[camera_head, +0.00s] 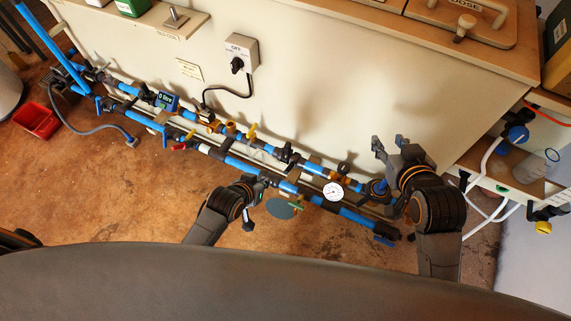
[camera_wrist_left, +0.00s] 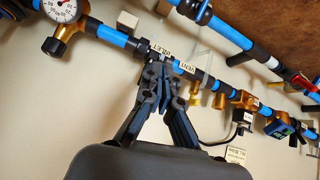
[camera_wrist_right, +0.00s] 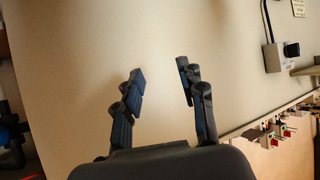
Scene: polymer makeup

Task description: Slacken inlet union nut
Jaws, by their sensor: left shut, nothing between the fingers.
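In the left wrist view my left gripper (camera_wrist_left: 162,72) is shut and empty. Its fingertips are close to the blue and black pipe run, by a white label that seems to read INLET (camera_wrist_left: 158,48). A dark fitting (camera_wrist_left: 140,47) sits on the pipe beside that label; I cannot tell for certain whether it is the inlet union nut. Whether the fingertips touch the pipe is unclear. In the head view the left gripper (camera_head: 268,182) is over the lower pipe. My right gripper (camera_head: 389,146) is open and empty, and it shows open against a plain pale panel (camera_wrist_right: 160,90).
An OFF switch box (camera_head: 240,53) is on the panel. A red bin (camera_head: 37,120) stands at left.

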